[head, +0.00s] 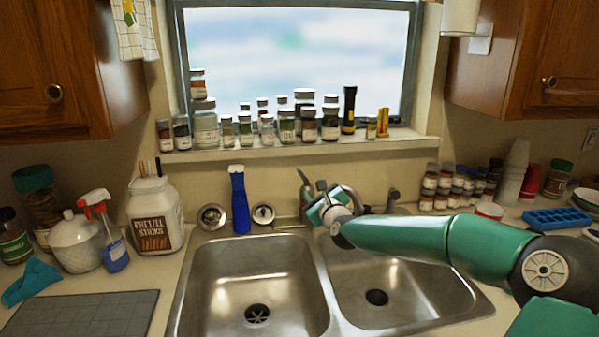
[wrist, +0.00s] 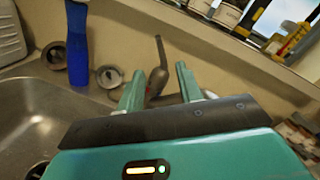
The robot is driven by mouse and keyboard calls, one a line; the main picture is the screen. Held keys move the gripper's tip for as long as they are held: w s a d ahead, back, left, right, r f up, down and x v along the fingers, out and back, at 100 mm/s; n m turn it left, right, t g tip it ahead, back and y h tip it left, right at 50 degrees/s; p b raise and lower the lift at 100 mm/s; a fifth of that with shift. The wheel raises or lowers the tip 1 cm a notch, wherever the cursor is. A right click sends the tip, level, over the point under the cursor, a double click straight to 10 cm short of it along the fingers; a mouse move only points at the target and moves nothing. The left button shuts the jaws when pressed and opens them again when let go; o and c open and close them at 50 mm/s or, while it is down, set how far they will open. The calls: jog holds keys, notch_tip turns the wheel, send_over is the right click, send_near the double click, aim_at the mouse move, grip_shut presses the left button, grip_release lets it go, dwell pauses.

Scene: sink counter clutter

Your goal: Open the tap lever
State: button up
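The tap is partly hidden by my gripper. In the wrist view, its grey tap lever (wrist: 158,52) is a thin upright handle rising from a rounded body, slightly tilted. My gripper (wrist: 160,73) is open, with its two teal fingers apart and the tap showing between and beyond them. I cannot tell whether a finger touches it. In the head view, my gripper (head: 318,205) is at the back rim of the sink, near its middle divider, in front of the tap.
The double steel sink (head: 256,262) lies below my arm, with empty bowls. A blue brush (head: 240,203) and two metal strainers stand left of the tap. A dark nozzle (head: 393,196) is to its right. Several jars and a black flashlight (head: 349,110) line the windowsill behind.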

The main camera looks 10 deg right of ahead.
aim_at(301, 173)
jog(key=w, duration=0.4)
jog(key=w+a, duration=0.1)
jog(key=w, duration=0.4)
jog(key=w+a, duration=0.1)
jog(key=w, duration=0.4)
jog(key=shift+a, duration=0.15)
grip_shut()
